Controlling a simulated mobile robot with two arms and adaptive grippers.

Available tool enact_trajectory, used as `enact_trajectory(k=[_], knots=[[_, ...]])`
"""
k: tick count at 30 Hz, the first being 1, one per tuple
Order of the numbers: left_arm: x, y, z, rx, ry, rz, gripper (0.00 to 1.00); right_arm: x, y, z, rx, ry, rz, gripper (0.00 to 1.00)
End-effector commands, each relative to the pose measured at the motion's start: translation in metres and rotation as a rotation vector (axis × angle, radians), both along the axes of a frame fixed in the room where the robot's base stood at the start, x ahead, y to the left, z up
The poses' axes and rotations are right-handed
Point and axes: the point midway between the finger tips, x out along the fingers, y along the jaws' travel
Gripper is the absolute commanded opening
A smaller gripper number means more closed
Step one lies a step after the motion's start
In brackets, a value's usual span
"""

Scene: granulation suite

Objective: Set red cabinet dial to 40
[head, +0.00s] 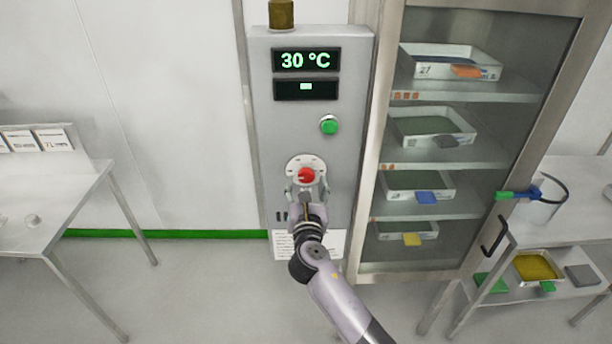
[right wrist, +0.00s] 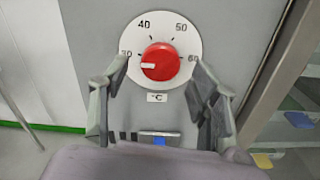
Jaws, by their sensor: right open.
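The red dial (head: 306,175) sits on a white round scale plate on the grey cabinet control panel (head: 265,130). In the right wrist view the red dial (right wrist: 160,62) shows a white pointer mark at its left, toward the 30; 40, 50 and 60 are also printed on the scale. The display (head: 306,60) reads 30 °C. My right gripper (head: 307,190) is open in front of the dial, just below it in the head view. In the right wrist view its fingers stand on either side of the dial, apart from it. My left gripper is not in view.
A green button (head: 329,125) is above the dial. The glass-doored cabinet (head: 385,130) with several trays stands close on the right. A table (head: 50,200) is at left and a cart (head: 560,235) at right. Open floor lies between the table and panel.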

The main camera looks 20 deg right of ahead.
Motion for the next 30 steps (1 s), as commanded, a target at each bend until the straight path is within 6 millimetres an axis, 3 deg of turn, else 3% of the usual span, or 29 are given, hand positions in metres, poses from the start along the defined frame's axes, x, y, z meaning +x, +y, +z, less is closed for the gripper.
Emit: enact_trajectory(k=[6,18,30], knots=[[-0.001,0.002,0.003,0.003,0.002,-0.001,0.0,0.024,-0.006,0.001,-0.001,-0.001,0.0,0.56],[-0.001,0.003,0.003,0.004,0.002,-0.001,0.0,0.029,-0.008,0.0,0.001,0.0,0.0,0.56],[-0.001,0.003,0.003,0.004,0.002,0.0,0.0,0.028,-0.008,0.0,0.001,0.0,0.0,0.29]])
